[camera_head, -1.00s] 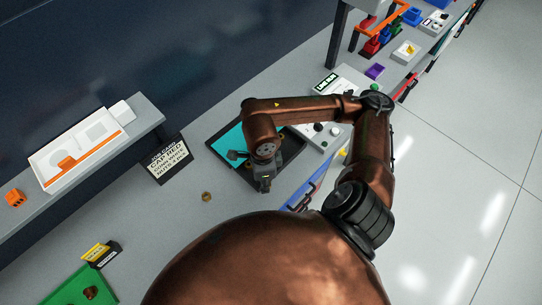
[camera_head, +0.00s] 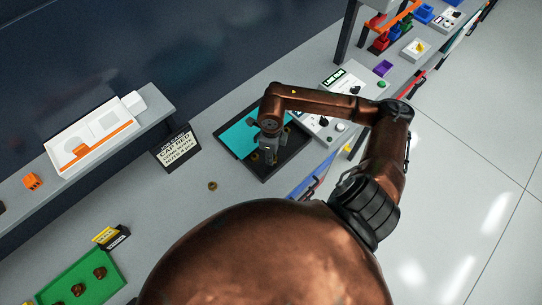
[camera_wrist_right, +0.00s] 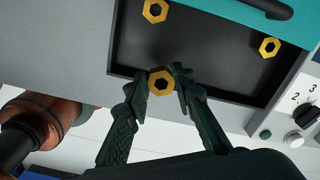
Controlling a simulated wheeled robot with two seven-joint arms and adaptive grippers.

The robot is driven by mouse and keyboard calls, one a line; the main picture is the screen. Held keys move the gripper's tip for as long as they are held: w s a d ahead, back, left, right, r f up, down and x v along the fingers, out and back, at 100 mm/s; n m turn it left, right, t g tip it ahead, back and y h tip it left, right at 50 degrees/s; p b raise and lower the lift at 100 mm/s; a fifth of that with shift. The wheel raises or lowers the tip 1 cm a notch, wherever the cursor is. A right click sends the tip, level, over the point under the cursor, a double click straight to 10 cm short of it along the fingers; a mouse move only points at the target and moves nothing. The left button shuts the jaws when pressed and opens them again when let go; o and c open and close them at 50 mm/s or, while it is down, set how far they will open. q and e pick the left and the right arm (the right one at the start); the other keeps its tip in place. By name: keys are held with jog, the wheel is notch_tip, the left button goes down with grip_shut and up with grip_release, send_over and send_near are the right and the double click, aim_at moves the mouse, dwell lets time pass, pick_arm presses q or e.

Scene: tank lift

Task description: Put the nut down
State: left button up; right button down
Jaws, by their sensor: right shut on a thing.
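My right gripper (camera_wrist_right: 160,84) is shut on a yellow nut (camera_wrist_right: 161,82), gripped between its fingertips. In the wrist view they overlap the near rim of a dark tray (camera_wrist_right: 225,92); the height above it is hard to tell. Two other yellow nuts, one upper left (camera_wrist_right: 155,10) and one at right (camera_wrist_right: 269,47), lie in the tray. In the head view the right gripper (camera_head: 269,157) is over the tray (camera_head: 262,178), and the held nut is not clear. Another nut (camera_head: 212,186) lies on the bench left of the tray. My left gripper is not in view.
A teal panel (camera_head: 236,138) covers the tray's far-left part. A control box (camera_head: 318,124) with a knob stands right of the tray, and a job card (camera_head: 176,148) stands to its left. A green tray (camera_head: 82,281) with brown pieces is at lower left. Bench around the loose nut is clear.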

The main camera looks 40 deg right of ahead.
jog(key=shift+w+d+f, duration=0.3)
jog(key=shift+w+f, duration=0.1)
jog(key=shift+f, duration=0.2)
jog(key=shift+w+d+f, duration=0.25)
jog(key=shift+w+f, duration=0.15)
jog(key=shift+f, duration=0.2)
notch_tip(320, 180, down, 3)
jog(key=shift+p, duration=0.75)
jog(key=shift+f, duration=0.1)
jog(key=shift+f+b, duration=0.15)
jog(key=shift+b, duration=0.15)
jog(key=c, duration=1.7)
grip_release()
jog(key=shift+o, duration=0.2)
